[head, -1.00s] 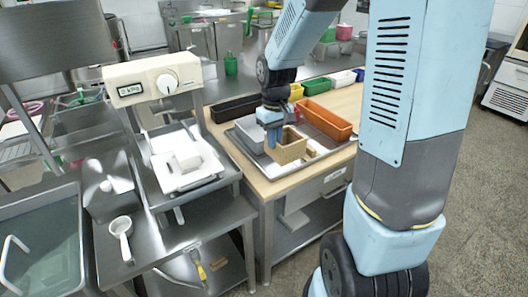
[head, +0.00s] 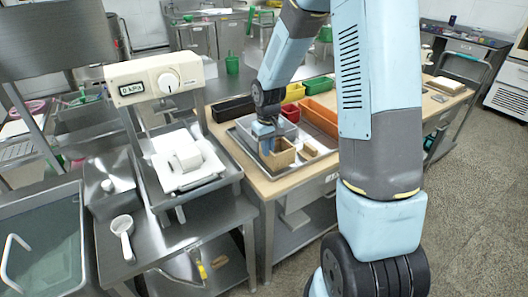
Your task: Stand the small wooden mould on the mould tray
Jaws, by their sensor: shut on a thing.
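The small wooden mould (head: 284,156) is a light-brown, open-topped box, upright over the front part of the metal tray (head: 243,147) on the wooden-topped table. My gripper (head: 267,148) points down and is shut on the mould's left wall. I cannot tell whether the mould's base touches the tray. My fingers hide part of its left side. A small wooden block (head: 309,150) lies on the tray just right of the mould.
A grey box (head: 249,122) stands behind my gripper. Black (head: 232,108), red (head: 290,113), green (head: 317,85) and orange (head: 320,117) bins line the back. My arm covers the table's right part.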

